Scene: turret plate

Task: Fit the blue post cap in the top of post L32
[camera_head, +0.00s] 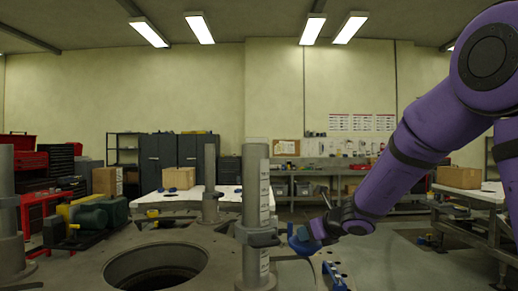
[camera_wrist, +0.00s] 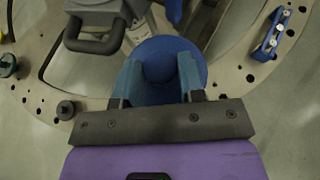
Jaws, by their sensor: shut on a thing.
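My gripper (camera_head: 318,231) is shut on a round blue post cap (camera_head: 301,240), just right of the nearest grey post (camera_head: 255,190). In the wrist view the cap (camera_wrist: 160,48) sits between the two blue-grey fingers (camera_wrist: 159,82). The nearest post is upright, with white labels down its side and a collar with a handle. The collar (camera_wrist: 98,30) also shows at upper left in the wrist view. The labels are too small to read, so I cannot tell which post is L32. The cap is beside the post and appears below its top.
Another post (camera_head: 210,178) stands behind, and one (camera_head: 6,205) at the far left. The round plate has a large open hole (camera_head: 157,268). A blue block with bolts (camera_wrist: 272,34) lies on the plate's right in the wrist view. White tables and a workbench stand behind.

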